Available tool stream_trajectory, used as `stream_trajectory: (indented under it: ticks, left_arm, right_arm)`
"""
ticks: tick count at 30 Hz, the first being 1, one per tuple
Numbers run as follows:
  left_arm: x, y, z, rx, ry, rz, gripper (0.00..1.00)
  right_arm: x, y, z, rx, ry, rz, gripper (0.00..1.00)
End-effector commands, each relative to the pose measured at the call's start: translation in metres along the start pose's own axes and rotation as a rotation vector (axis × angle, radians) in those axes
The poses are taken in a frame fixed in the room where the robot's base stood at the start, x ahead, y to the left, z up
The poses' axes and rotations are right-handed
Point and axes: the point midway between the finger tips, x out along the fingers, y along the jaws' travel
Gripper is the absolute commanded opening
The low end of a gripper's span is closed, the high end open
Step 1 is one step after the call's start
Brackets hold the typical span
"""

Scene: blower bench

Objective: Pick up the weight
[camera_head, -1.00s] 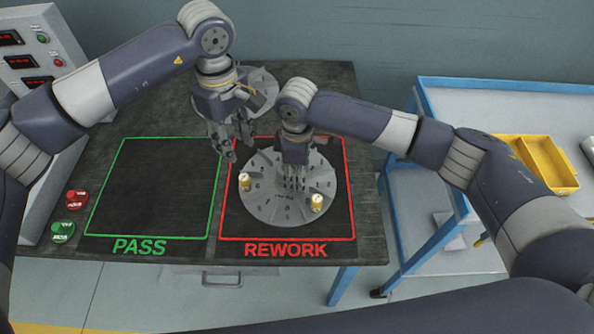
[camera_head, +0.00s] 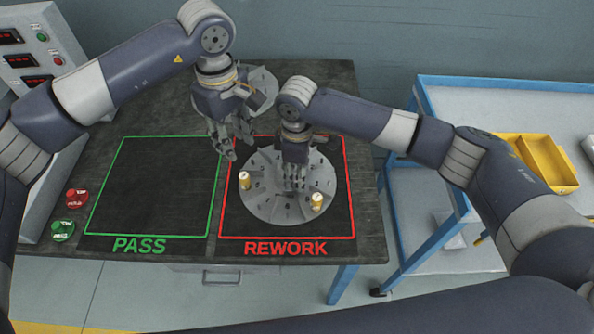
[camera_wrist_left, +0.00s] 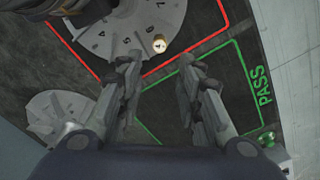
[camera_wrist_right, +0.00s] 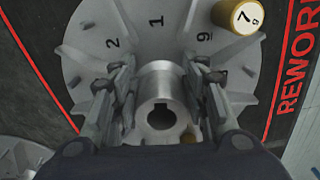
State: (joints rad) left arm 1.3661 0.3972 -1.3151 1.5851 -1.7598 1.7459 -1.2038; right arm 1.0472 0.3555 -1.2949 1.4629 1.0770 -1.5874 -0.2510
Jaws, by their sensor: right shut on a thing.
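A brass weight (camera_head: 317,201) stands on the lower right rim of a grey finned impeller (camera_head: 265,205) in the REWORK square. A second brass weight (camera_head: 244,180) stands on its left rim. In the right wrist view one weight (camera_wrist_right: 240,17), marked 7 g, is at the top right, and part of another brass piece shows low by the hub. My right gripper (camera_head: 295,185) is shut on the impeller's central hub (camera_wrist_right: 158,115), its fingers on both sides. My left gripper (camera_head: 232,145) is open and empty above the bench, left of the impeller; its fingers are apart in the left wrist view (camera_wrist_left: 158,58).
Another finned impeller (camera_head: 263,85) lies behind my left gripper. The green PASS square (camera_head: 150,185) is empty. Red (camera_head: 76,198) and green (camera_head: 63,230) buttons sit at the bench's left edge. A blue-framed cart (camera_head: 455,85) with a yellow bin (camera_head: 545,165) stands at right.

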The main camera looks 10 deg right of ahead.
Motion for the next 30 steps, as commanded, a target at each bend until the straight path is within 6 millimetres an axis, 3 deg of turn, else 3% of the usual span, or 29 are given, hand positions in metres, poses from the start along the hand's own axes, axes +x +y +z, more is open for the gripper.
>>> stream_trajectory:
  ticks: [1, 2, 8, 21, 26, 30]
  left_arm:
    - [0.0, 0.0, 0.0, 0.0, 0.0, 0.0, 0.33]
    - [0.0, 0.0, 0.0, 0.0, 0.0, 0.0, 0.27]
    - [0.005, -0.005, -0.002, 0.118, 0.034, 0.033, 0.26]
    - [0.02, -0.042, 0.013, 0.958, 0.286, 0.2, 0.26]
    - [0.02, -0.048, 0.021, 1.113, 0.337, 0.224, 0.26]
    - [0.035, -0.045, 0.021, 1.151, 0.345, 0.227, 0.26]
  right_arm:
    - [0.003, -0.001, 0.001, 0.0, -0.004, -0.003, 0.0]
    - [0.003, -0.001, 0.001, 0.0, -0.004, -0.003, 0.0]
    - [0.003, -0.001, 0.001, 0.0, -0.005, -0.004, 0.0]
    - [0.003, -0.002, 0.002, 0.0, -0.006, -0.005, 0.0]
    - [0.003, -0.002, 0.002, 0.0, -0.006, -0.005, 0.0]
    - [0.003, -0.002, 0.002, 0.0, -0.006, -0.005, 0.0]
